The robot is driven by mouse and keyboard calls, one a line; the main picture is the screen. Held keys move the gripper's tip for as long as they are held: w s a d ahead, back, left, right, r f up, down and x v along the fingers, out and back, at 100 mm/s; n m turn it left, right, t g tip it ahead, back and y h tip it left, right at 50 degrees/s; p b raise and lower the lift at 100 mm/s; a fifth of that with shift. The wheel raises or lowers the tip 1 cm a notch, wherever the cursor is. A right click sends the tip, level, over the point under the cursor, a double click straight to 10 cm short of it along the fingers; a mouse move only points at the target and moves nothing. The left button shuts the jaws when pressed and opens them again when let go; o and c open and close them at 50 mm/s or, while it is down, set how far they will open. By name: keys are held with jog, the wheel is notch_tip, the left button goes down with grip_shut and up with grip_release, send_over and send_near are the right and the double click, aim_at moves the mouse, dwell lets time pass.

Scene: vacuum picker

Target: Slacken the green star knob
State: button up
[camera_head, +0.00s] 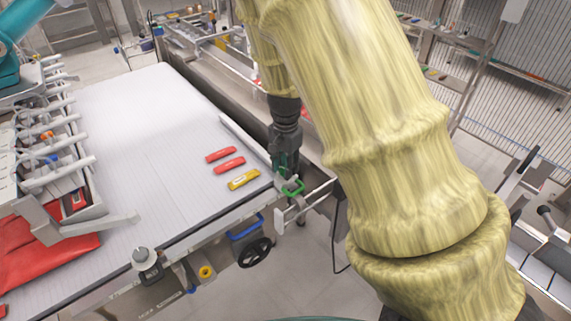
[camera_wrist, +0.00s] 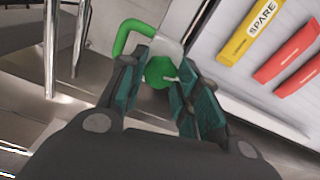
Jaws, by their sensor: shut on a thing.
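The green star knob (camera_wrist: 158,72) shows as a rounded green piece between my gripper's fingertips in the wrist view. My gripper (camera_wrist: 162,66) is shut on it, one teal finger on each side. The fingers hide part of its outline, so its full star shape cannot be seen. In the head view my gripper (camera_head: 284,166) points down at the near right corner of the white conveyor belt. A green bent bar (camera_wrist: 127,36) shows just beside the knob; it also shows in the head view (camera_head: 293,188) below my fingers.
On the belt (camera_head: 150,110), two red packets (camera_head: 229,165) and a yellow packet (camera_head: 244,179) lie close to my gripper; the yellow one reads SPARE in the wrist view. A metal rail (camera_head: 243,138) runs along the belt edge. A black handwheel (camera_head: 255,252) sits below the belt.

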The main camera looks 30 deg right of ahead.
jog(key=n+p, duration=0.1)
jog(key=n, duration=0.4)
jog(key=shift+n, duration=0.3)
jog(key=n+p, duration=0.1)
jog(key=n, duration=0.4)
jog(key=shift+s+f+p, duration=0.1)
jog(key=shift+p, duration=0.3)
jog(key=n+p, duration=0.1)
jog(key=n, duration=0.4)
jog(key=shift+n, duration=0.4)
jog(key=n+p, duration=0.1)
jog(key=n, duration=0.4)
jog(key=shift+n+p, duration=0.3)
jog(key=shift+p, duration=0.1)
jog(key=o, duration=1)
